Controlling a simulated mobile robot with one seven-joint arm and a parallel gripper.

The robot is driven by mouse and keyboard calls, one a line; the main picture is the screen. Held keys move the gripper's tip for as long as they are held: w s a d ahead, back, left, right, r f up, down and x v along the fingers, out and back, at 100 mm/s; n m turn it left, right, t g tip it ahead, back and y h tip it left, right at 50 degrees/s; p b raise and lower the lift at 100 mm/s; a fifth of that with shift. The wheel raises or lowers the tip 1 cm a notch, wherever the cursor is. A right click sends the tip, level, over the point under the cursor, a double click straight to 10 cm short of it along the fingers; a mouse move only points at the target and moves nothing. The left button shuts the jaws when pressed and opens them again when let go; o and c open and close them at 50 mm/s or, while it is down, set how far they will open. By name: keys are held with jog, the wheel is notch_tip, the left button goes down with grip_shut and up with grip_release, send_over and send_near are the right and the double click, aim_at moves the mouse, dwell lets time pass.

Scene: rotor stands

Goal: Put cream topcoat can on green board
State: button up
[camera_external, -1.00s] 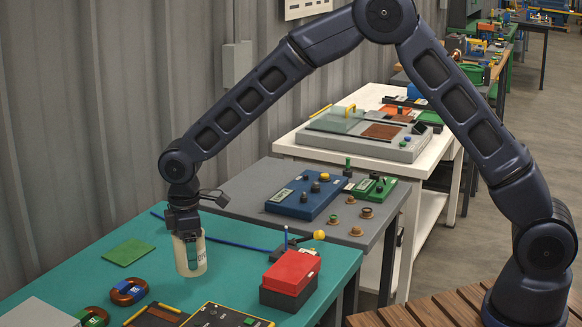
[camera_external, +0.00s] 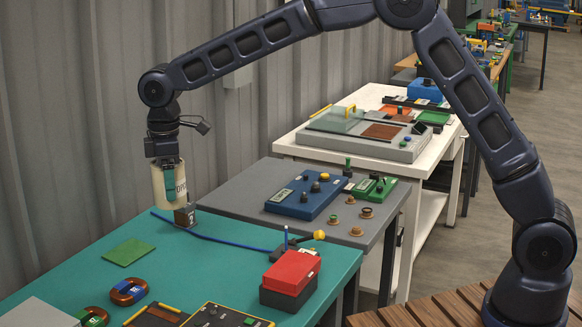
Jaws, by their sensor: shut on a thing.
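My gripper (camera_external: 165,164) is shut on the cream topcoat can (camera_external: 160,194), a pale cylinder with a teal label, held upright. The can appears lifted above the teal table, up and to the right of the green board in the picture. The green board (camera_external: 129,252) is a thin flat square lying bare on the left part of the table. The can and the board are apart.
A small dark block (camera_external: 185,216) stands just in front of the can, by a blue cable (camera_external: 215,239). A red-topped box (camera_external: 291,272) stands at the right. The teal table (camera_external: 190,270) is clear around the board.

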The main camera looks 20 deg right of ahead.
jog(key=w+a+m, duration=0.2)
jog(key=w+a, duration=0.7)
jog(key=w, duration=0.4)
send_over(136, 255)
notch_tip(136, 255, down, 20)
jog(key=shift+w+r, duration=0.1)
jog(key=shift+r, duration=0.05)
jog(key=o, duration=1.3)
jog(key=shift+c, duration=0.2)
notch_tip(136, 255, up, 12)
jog(key=shift+d, duration=0.1)
